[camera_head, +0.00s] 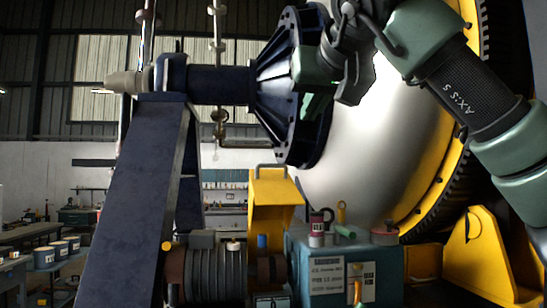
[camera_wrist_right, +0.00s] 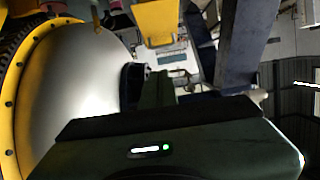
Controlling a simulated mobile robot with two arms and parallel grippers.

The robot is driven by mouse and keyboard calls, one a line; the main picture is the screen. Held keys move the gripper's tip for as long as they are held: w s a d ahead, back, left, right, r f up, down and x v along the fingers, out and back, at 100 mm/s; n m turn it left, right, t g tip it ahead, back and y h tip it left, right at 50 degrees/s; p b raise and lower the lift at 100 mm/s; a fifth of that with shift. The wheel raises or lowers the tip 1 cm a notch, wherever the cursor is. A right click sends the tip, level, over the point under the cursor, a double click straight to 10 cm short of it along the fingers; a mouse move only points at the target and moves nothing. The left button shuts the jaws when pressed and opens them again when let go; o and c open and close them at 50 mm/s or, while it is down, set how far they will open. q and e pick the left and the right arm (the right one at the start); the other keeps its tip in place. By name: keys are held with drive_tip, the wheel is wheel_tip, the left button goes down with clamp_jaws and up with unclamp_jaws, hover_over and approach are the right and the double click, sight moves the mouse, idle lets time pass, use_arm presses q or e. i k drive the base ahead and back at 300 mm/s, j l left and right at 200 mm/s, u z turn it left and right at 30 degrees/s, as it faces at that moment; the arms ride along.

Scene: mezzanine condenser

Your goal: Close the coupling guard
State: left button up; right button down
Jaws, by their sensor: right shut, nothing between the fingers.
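The coupling guard (camera_head: 272,192) is a yellow sheet-metal cover with a grey bar handle (camera_head: 271,169) on its top edge. It stands upright, raised above the shaft between the ribbed motor (camera_head: 205,270) and the teal box; dark round coupling parts (camera_head: 270,270) show below it. A yellow panel, likely the guard, shows at the top of the right wrist view (camera_wrist_right: 158,22). My right gripper (camera_head: 316,100) is shut and empty, above and right of the guard, apart from it, in front of the dark blue flange. My left gripper is not in view.
The teal box (camera_head: 330,265) carries small cans and tools on top. A dark blue slanted support (camera_head: 130,200) stands at left. The flanged cone (camera_head: 290,85) and large pale drum (camera_head: 365,150) with yellow ring lie close behind my right arm.

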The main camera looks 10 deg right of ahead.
sight(272, 193)
drive_tip(key=i, duration=0.95)
